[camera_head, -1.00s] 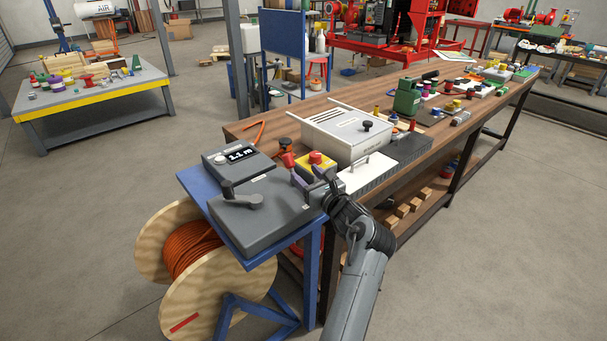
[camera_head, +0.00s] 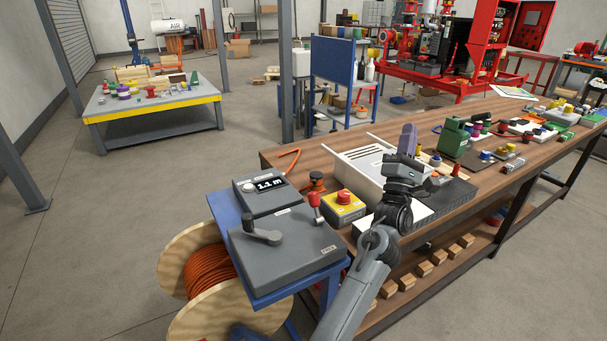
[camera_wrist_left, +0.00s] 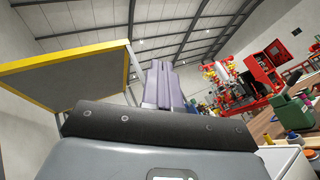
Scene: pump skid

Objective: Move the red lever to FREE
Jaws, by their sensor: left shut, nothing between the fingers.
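The red lever (camera_head: 314,203) stands nearly upright at the back right edge of a grey box (camera_head: 280,250), on a blue stand. A small label, apparently FREE (camera_head: 329,249), is on the box's front right part, nearer than the lever. My left gripper (camera_head: 408,138) is shut and empty, pointing up over the wooden bench, to the right of the lever and apart from it. Its closed fingers (camera_wrist_left: 163,85) also show in the left wrist view, where the lever is not visible. My right gripper is not in view.
A black crank handle (camera_head: 262,235) sits on the same box. A display unit (camera_head: 267,187) reading 1.1 m is behind it. A white case (camera_head: 365,165) is behind my gripper. A cable reel (camera_head: 208,275) is below.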

